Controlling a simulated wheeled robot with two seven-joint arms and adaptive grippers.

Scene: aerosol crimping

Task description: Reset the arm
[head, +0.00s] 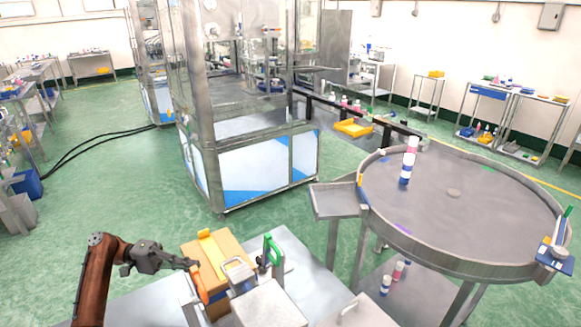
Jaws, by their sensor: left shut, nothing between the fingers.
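My left gripper (186,263) shows at the lower left of the head view, at the end of a brown-red arm. It is shut and empty. Its fingertips are just left of a cardboard-coloured box (225,251) with an orange piece on its side. I cannot tell whether they touch it. My right gripper is not in view.
A round metal table (475,215) stands at the right with stacked white, pink and blue cans (408,160) on it. A glass-walled machine (262,170) stands behind. A metal box (272,304) and a green-handled device (272,250) sit near the cardboard box. Green floor is open at the left.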

